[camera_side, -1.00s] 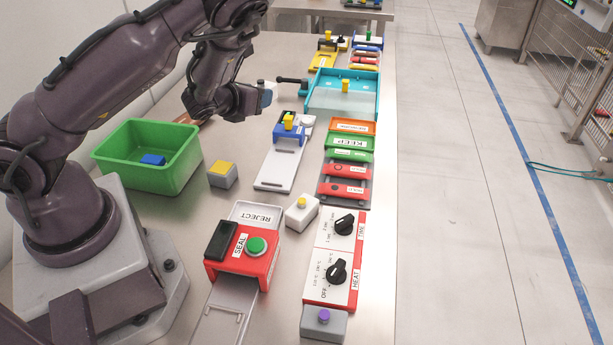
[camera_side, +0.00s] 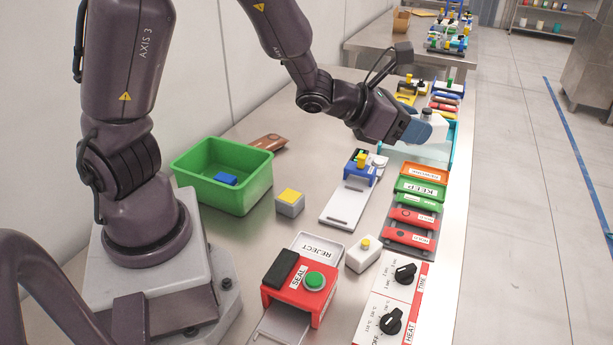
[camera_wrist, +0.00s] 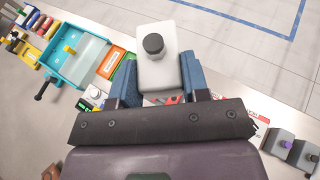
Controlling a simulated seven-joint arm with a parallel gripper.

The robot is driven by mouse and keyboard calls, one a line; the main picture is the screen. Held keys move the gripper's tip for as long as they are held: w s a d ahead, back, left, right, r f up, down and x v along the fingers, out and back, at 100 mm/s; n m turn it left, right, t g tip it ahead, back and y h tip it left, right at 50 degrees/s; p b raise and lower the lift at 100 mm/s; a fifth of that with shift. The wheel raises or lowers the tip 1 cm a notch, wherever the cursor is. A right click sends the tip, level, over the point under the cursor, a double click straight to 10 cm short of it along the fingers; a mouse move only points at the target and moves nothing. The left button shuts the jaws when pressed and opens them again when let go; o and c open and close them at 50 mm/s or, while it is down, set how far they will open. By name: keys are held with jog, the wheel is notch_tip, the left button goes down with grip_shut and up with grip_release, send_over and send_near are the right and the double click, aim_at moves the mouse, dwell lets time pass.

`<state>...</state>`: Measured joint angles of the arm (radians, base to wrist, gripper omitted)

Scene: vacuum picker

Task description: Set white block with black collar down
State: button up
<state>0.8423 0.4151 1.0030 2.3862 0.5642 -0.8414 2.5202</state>
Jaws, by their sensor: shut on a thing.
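The white block with a black collar (camera_side: 433,126) is held in my gripper (camera_side: 420,130), raised in front of the turquoise tray (camera_side: 454,140) in the side view. Its black top points up. In the wrist view the white block (camera_wrist: 158,72) with its black round top sits between the two blue fingers of my gripper (camera_wrist: 160,80), which are shut on its sides. The block's underside is hidden. The turquoise tray also shows at the left of the wrist view (camera_wrist: 72,72), apart from the block.
Orange, green and red labelled pieces (camera_side: 418,192) lie in a row in front of the tray. A blue holder on a white plate (camera_side: 348,203) stands left of them. A green bin (camera_side: 222,200), grey block (camera_side: 290,208) and red SEAL unit (camera_side: 297,290) stand nearer my base.

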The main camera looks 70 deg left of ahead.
jog(key=shift+s+a+r+m+h, duration=0.1)
jog(key=shift+s+r+m+h, duration=0.15)
jog(key=shift+r, duration=0.3)
jog(key=shift+s+r+m+h, duration=0.15)
jog(key=shift+r+h, duration=0.1)
jog(key=shift+r, duration=0.3)
jog(key=s+a+f+n+y, duration=0.2)
jog(key=a+f+n+y, duration=0.1)
jog(key=f, duration=0.4)
jog(key=s+a+f+n+y, duration=0.2)
jog(key=f+y, duration=0.1)
jog(key=f, duration=0.5)
jog(key=shift+s+a+r+n+g+y, duration=0.8)
jog(key=shift+s+a+n+g+y, duration=4.7)
jog(key=shift+s+a+n+g, duration=1.95)
jog(key=shift+n+t, duration=0.55)
jog(key=shift+t, duration=0.2)
jog(key=w+a+f, duration=0.2)
jog(key=w+f, duration=0.1)
jog(key=w+a+f, duration=0.3)
jog(key=w, duration=0.1)
jog(key=w+a+f, duration=0.2)
jog(key=w+f, duration=0.1)
jog(key=w, duration=0.1)
jog(key=shift+a, duration=0.35)
jog(key=shift+w+a+f, duration=0.1)
jog(key=shift+w+f, duration=0.1)
jog(key=shift+f, duration=0.05)
jog(key=shift+w+f, duration=0.1)
jog(key=shift+f, duration=1.55)
